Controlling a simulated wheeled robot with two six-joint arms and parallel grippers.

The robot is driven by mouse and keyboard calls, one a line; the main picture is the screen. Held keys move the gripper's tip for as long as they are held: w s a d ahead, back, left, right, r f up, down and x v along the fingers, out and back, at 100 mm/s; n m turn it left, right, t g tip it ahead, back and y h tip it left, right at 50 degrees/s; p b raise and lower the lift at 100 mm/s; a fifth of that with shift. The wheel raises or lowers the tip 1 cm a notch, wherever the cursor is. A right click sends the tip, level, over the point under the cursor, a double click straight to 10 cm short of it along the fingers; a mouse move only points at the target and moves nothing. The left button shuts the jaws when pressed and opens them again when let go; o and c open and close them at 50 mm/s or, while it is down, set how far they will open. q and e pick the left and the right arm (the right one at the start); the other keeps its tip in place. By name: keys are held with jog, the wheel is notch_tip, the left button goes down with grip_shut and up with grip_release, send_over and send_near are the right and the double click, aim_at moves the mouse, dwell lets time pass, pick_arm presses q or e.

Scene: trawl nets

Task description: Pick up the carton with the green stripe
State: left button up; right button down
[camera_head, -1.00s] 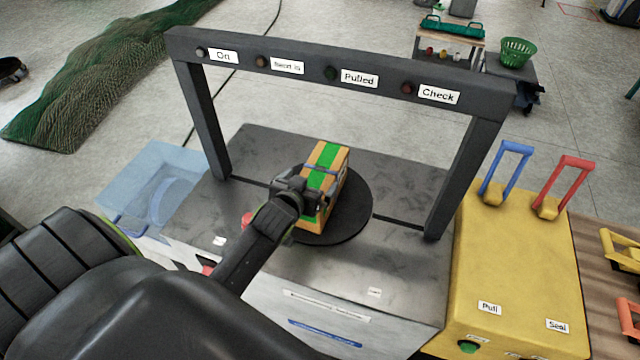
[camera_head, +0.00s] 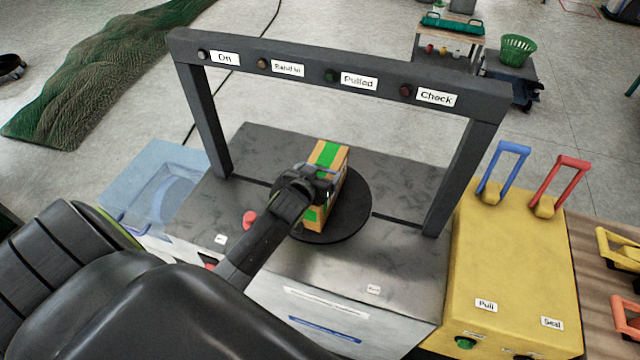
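The carton with the green stripe (camera_head: 328,155) is an orange-brown box with a green band along its top. It stands on the round black disc (camera_head: 352,215) under the dark frame. My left gripper (camera_head: 322,180) is at the carton's near upper part, with its wrist bent over the near left side. The wrist hides part of the carton and most of the fingers, so I cannot tell whether they are closed on it. My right gripper is not in view.
A dark arch (camera_head: 340,78) with labelled lamps spans the machine behind the carton. A red button (camera_head: 250,220) is left of the disc. A clear blue bin (camera_head: 150,185) stands at left. A yellow box (camera_head: 510,265) with blue and red handles stands at right.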

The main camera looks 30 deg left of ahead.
pick_arm(q)
jog(key=c, duration=1.4)
jog(key=shift+w+r, duration=0.1)
jog(key=shift+r, duration=0.05)
jog(key=shift+c, duration=0.2)
